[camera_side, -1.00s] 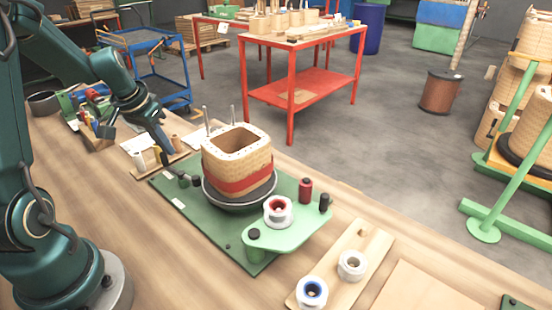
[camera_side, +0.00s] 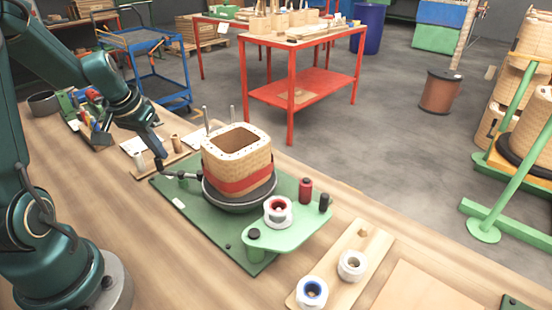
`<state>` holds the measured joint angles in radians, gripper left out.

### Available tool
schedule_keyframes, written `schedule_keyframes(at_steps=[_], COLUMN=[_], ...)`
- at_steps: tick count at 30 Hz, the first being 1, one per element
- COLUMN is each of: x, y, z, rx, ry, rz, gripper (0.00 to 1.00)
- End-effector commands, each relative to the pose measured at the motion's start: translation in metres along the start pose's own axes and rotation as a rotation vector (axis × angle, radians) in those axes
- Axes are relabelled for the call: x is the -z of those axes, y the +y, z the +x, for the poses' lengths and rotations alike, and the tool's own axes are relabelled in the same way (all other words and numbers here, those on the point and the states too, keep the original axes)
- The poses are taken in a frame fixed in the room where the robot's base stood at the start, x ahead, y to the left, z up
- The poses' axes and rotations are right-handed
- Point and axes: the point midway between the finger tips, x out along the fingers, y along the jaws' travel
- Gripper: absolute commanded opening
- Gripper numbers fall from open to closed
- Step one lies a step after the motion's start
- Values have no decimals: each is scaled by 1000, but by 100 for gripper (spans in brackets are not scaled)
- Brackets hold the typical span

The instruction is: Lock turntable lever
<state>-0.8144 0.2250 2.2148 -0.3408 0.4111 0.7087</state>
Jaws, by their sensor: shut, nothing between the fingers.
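The turntable (camera_side: 240,203) is a dark round disc on a green base plate (camera_side: 222,238). A square tan coil with a red band (camera_side: 240,165) stands upright on it. The dark turntable lever (camera_side: 181,175) sticks out at the disc's left side, over the plate's back left corner. My gripper (camera_side: 159,158) is shut and empty, pointing down at the lever's outer end. They look very close; I cannot tell whether they touch.
Two more rolls lie on a board (camera_side: 330,275) at front right. The front left bench top is clear.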

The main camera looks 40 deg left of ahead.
Motion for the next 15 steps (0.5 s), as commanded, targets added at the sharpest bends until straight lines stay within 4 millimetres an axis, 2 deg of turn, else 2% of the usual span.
schedule_keyframes(at_steps=[9,15], x=[0,13], y=[0,-3], z=[1,5], rx=[-2,-1], ry=[-5,-2], rz=[2,2], gripper=[0,0])
